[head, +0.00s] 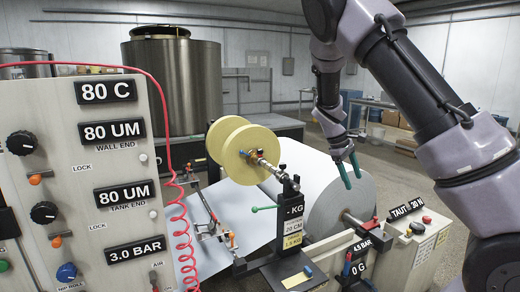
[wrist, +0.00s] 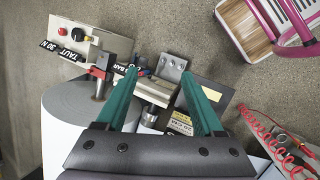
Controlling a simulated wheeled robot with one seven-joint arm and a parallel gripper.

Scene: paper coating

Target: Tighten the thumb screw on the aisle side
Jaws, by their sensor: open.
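My gripper (head: 353,180) is open and empty, with its two green fingers hanging in front of the large paper roll (head: 330,205) in the head view. In the wrist view the spread fingers of my gripper (wrist: 160,73) frame a grey metal bracket (wrist: 172,67) beyond them. A dark post (head: 291,205) with a KG label and a green-tipped lever (head: 264,208) stands left of my gripper. A small blue knob (head: 308,270) sits on the dark block at the front. I cannot tell which part is the aisle-side thumb screw.
A control panel (head: 92,190) with a red coiled hose (head: 178,200) stands at left. Yellow discs (head: 250,155) sit above the paper. The TAUT 30 N box (head: 415,240) is at right. A pink-framed cart (wrist: 262,25) stands on open floor in the wrist view.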

